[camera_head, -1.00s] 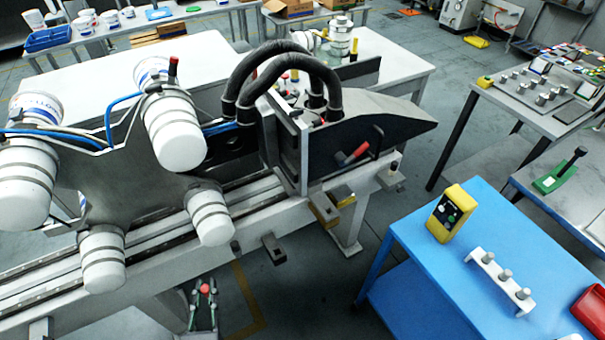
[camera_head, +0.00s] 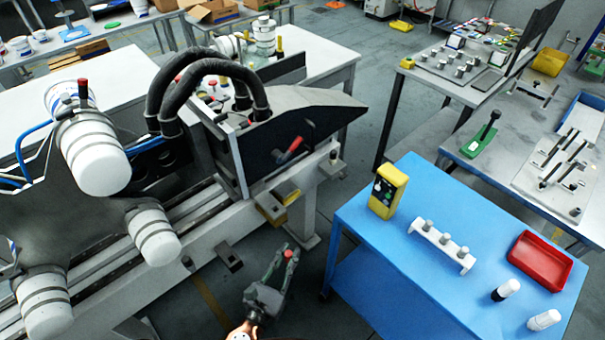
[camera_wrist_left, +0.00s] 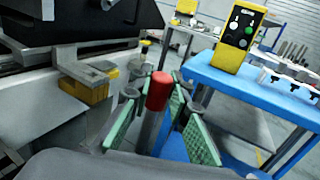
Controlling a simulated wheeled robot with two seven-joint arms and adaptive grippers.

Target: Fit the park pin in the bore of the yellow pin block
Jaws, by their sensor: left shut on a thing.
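The park pin, a grey shaft with a red cap, is in my left gripper (camera_head: 283,262); its red cap (camera_head: 288,254) shows between the fingertips. In the left wrist view the pin (camera_wrist_left: 157,92) stands roughly upright between the green finger pads, its lower end hidden. The yellow pin block (camera_head: 286,192) sits at the machine's side below the dark hood, beside a grey-brown bracket. In the left wrist view the yellow block (camera_wrist_left: 88,94) lies left of the pin, partly under a grey metal piece; its bore cannot be made out. Pin and block are apart. My right gripper is out of view.
A blue table (camera_head: 375,222) stands right of the gripper, with a yellow control box (camera_head: 388,191), a white peg rack (camera_head: 441,246) and a red tray (camera_head: 541,257). The machine's white rail (camera_head: 205,226) borders the left. Open floor lies between them.

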